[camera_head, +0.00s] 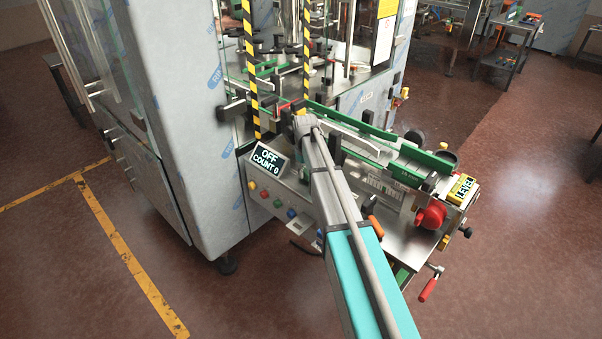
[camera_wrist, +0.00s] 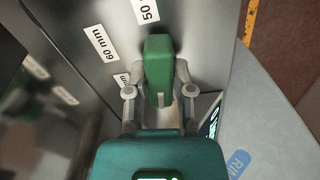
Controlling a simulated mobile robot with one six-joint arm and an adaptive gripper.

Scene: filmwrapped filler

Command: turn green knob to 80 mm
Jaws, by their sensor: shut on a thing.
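The green knob (camera_wrist: 158,62) is an upright-looking green bar in the wrist view, lying between the fingers of my gripper (camera_wrist: 158,95). My gripper is shut on it, one finger on each side. Beside it on the grey panel are white scale labels: one reads 50 (camera_wrist: 145,10), one reads 60 mm (camera_wrist: 108,43). A further label (camera_wrist: 122,79) is partly hidden by the left finger, so its number cannot be read. In the head view my arm covers the gripper and the knob.
The machine's conveyor (camera_head: 395,160) runs along the right. A display (camera_head: 265,162) reads OFF, COUNT 0. A red knob (camera_head: 431,214) and a yellow LEVEL sign (camera_head: 463,189) are at the right end. A red-handled crank (camera_head: 428,289) sticks out below. The floor in front is clear.

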